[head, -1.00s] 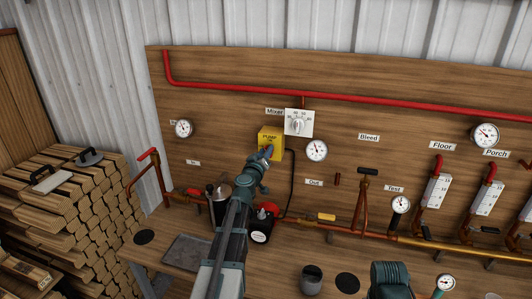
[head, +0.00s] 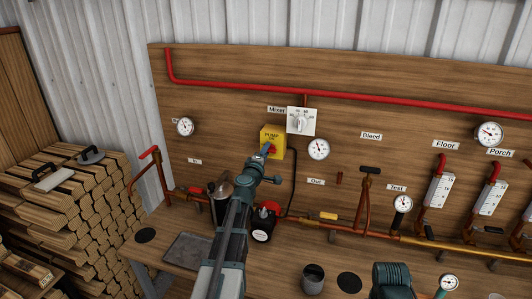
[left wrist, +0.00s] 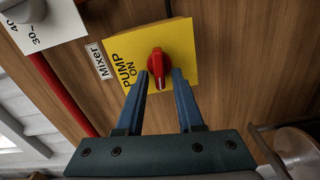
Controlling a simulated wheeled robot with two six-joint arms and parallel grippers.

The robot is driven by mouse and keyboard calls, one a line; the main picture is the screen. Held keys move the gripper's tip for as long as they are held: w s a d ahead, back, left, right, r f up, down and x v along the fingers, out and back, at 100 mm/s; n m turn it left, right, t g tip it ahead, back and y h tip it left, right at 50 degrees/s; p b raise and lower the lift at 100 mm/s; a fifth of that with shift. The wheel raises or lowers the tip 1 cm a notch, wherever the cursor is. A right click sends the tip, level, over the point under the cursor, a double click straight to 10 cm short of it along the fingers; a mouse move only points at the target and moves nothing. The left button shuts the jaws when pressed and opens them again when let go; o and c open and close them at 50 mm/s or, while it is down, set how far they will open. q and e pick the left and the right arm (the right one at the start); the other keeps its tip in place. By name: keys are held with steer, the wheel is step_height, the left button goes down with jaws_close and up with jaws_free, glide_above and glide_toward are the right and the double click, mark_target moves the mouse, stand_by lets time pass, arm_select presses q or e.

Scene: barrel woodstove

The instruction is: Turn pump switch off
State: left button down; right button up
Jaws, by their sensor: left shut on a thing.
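The pump switch is a yellow box (head: 279,135) on the wooden board, just below the Mixer dial. In the left wrist view the box face (left wrist: 183,35) reads "PUMP ON" beside a red knob (left wrist: 158,62). The knob's white-marked end points down the picture, toward my gripper. My left gripper (head: 268,150) reaches up to the box. In the left wrist view its two blue fingers (left wrist: 163,76) stand on either side of the knob's lower end, shut on it. In the head view the fingers mostly hide the knob. My right gripper is not in view.
The white Mixer dial (head: 301,121) sits close above the box, with a round gauge (head: 318,149) to its right. A red pipe (head: 350,97) runs along the top. Copper piping (head: 365,234) and a bench with a grey cup (head: 313,279) lie below. Stacked firewood (head: 75,215) stands left.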

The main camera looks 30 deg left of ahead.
arm_select(q)
steer(key=shift+f+n, duration=0.1)
steer(key=shift+n, duration=0.5)
steer(key=c, duration=0.9)
jaws_free()
steer(key=v, duration=1.4)
steer(key=shift+w, duration=0.1)
